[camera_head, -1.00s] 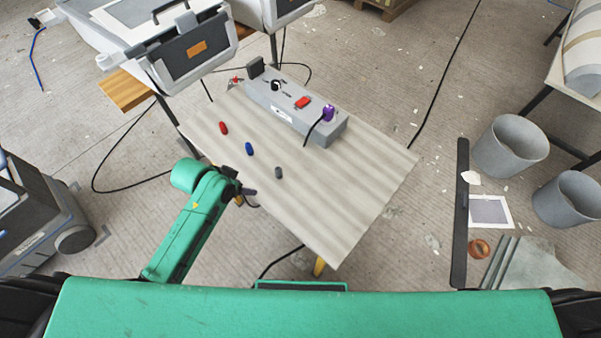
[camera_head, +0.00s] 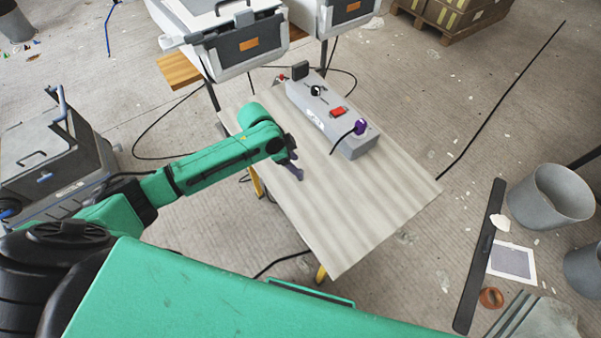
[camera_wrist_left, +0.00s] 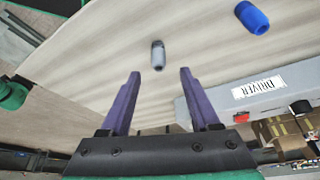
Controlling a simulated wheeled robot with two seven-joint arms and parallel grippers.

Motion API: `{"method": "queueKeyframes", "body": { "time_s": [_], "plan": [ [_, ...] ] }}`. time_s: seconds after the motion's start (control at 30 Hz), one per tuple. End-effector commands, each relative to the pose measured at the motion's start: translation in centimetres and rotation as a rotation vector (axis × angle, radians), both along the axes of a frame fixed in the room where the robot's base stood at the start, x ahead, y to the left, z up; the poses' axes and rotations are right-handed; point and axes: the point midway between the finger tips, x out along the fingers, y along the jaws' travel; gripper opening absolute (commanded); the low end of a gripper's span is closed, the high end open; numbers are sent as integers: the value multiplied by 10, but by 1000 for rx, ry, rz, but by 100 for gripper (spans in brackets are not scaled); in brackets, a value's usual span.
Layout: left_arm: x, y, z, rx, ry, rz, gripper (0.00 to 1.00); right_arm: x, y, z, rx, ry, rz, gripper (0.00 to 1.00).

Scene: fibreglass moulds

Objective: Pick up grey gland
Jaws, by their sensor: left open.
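The grey gland (camera_wrist_left: 158,56) is a small grey cylinder on the pale wooden tabletop (camera_head: 350,220). In the left wrist view it lies just beyond the fingertips, between their lines and not touched. My left gripper (camera_wrist_left: 160,72) is open and empty, its two purple fingers apart. In the head view my left gripper (camera_head: 295,166) is above the table's left part, and the gland is hidden or cannot be made out there. A blue gland (camera_wrist_left: 252,17) lies at the upper right in the left wrist view. My right gripper is not in view.
A grey control box (camera_head: 325,112) with a red switch and a purple plug stands along the table's back; its label shows in the left wrist view. Grey cases (camera_head: 235,45) stand behind the table. The table's right front is clear.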

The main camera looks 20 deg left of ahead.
Motion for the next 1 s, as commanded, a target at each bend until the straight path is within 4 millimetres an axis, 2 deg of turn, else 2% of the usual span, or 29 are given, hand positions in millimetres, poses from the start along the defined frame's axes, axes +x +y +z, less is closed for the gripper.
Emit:
{"method": "queueKeyframes", "body": {
  "time_s": [0.1, 0.2, 0.47, 0.6, 0.63, 1.0],
  "plan": [
    [2, -8, -19, -1, 3, 0, 62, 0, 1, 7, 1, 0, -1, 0],
    [5, -14, -38, 0, 2, 1, 62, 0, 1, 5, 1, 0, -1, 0],
    [7, -15, -44, 1, -1, -1, 62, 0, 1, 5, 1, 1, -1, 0],
    [7, -15, -44, 0, -1, 0, 9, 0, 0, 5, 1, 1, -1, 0],
    [7, -15, -44, 0, -1, 0, 0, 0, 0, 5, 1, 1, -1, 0],
    [7, -15, -40, 0, -1, 0, 0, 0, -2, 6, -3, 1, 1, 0]
  ]
}}
